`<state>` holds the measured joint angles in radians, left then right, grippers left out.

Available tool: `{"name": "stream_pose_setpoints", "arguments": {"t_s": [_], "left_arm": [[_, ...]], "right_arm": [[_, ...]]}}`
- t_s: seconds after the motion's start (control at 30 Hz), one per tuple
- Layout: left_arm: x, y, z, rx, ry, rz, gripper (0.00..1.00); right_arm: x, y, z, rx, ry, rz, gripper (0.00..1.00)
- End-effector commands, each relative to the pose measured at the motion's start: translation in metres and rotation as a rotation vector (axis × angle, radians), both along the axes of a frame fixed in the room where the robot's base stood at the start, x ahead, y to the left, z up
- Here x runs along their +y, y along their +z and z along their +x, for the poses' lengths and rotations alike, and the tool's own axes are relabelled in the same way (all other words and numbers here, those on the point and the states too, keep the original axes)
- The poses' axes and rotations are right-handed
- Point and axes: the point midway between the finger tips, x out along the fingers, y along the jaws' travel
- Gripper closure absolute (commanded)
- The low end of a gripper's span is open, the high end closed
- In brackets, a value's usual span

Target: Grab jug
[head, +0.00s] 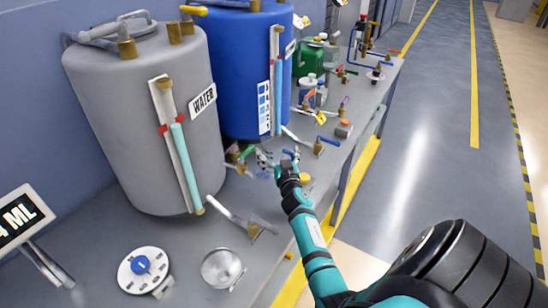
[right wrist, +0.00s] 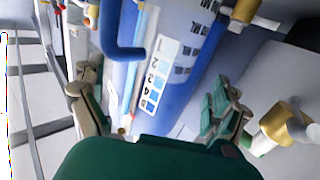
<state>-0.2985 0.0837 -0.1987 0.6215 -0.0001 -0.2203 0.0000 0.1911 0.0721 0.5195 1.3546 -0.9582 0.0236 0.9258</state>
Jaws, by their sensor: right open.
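A round, pale grey open vessel with a small handle-like part (head: 222,268) stands on the front of the bench in the head view and looks like a jug. A green canister (head: 308,54) stands farther back, beyond the blue tank; I cannot tell for sure which one is the jug. My right gripper (head: 264,160) is open over the bench in front of the blue tank, apart from both. In the right wrist view its fingers (right wrist: 158,108) are spread, with no object seen between them. The blue tank's scale strip shows behind them. My left gripper is not in view.
A grey water tank (head: 140,110) and a blue tank (head: 245,60) stand on the grey bench (head: 95,240). Valves and pipes stick out at their bases. A white dial with a blue knob (head: 142,268) and a display (head: 22,218) are at front left. The floor aisle at right is clear.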

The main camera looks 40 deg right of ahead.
Motion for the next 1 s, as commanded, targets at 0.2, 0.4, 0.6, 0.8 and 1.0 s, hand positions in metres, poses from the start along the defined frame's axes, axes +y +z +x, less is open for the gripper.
{"name": "stream_pose_setpoints", "arguments": {"t_s": [0.2,0.4,0.6,0.8,1.0], "left_arm": [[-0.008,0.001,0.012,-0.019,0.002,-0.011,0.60],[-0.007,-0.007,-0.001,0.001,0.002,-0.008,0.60],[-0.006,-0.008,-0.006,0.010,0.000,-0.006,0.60],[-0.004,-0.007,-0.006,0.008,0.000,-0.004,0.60],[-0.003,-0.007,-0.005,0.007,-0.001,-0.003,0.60]], "right_arm": [[-0.008,0.002,0.020,-0.003,-0.001,0.002,0.00],[-0.021,0.000,0.043,-0.002,-0.001,-0.001,0.00],[-0.024,0.000,0.048,0.000,0.000,-0.001,0.00],[-0.023,0.001,0.048,0.000,0.000,-0.001,0.09],[-0.023,0.001,0.048,0.000,0.000,-0.001,0.35]]}}
